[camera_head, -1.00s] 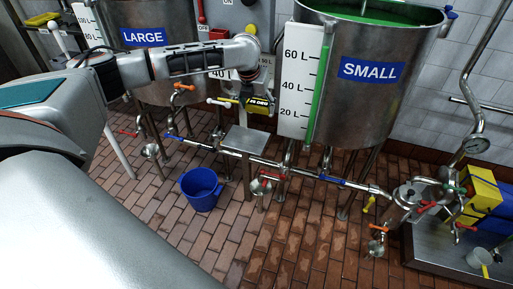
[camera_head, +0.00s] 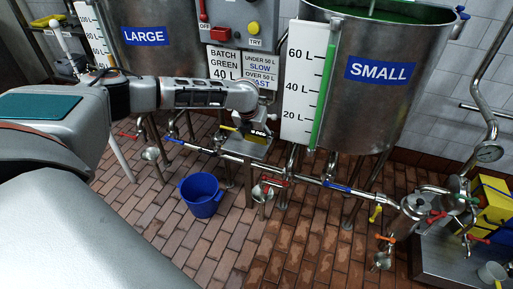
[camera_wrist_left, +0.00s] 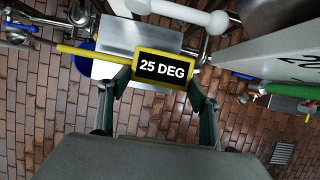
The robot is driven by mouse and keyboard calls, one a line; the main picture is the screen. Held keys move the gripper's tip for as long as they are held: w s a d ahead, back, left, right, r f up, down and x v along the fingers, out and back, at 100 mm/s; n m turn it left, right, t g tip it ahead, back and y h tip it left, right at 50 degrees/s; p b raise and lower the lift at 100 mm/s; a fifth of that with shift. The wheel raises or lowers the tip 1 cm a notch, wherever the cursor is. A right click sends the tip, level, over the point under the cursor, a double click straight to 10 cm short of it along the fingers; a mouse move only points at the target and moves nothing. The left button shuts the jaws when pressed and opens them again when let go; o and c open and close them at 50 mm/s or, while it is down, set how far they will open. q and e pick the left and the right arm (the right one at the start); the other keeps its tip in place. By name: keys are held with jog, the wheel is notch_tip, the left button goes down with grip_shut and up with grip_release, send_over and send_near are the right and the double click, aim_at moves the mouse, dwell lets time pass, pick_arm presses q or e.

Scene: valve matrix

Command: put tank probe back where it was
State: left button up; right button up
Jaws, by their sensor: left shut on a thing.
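The tank probe (camera_wrist_left: 163,68) is a yellow-framed black display reading "25 DEG" with a yellow rod pointing left in the left wrist view. My left gripper (camera_wrist_left: 160,92) is shut on it, one finger at each side of its lower edge. In the head view the probe (camera_head: 258,134) hangs below my left wrist, over a small grey metal stand plate (camera_head: 256,149), which lies behind the probe in the wrist view (camera_wrist_left: 140,36). I cannot tell whether the probe touches the plate. My right gripper is not in view.
The SMALL tank (camera_head: 375,100) with green liquid and a level scale stands to the right. The LARGE tank (camera_head: 150,45) is behind my arm. A blue bucket (camera_head: 202,193) sits on the brick floor. Pipes with coloured valve handles (camera_head: 272,181) run low across.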

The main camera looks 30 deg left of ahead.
pick_arm(q)
notch_tip(320, 180, down, 5)
jog(key=shift+f+b, duration=0.2)
jog(key=shift+b, duration=0.45)
jog(key=shift+f, duration=0.15)
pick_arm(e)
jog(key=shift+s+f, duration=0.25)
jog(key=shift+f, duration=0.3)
pick_arm(q)
jog(key=o, duration=1.1)
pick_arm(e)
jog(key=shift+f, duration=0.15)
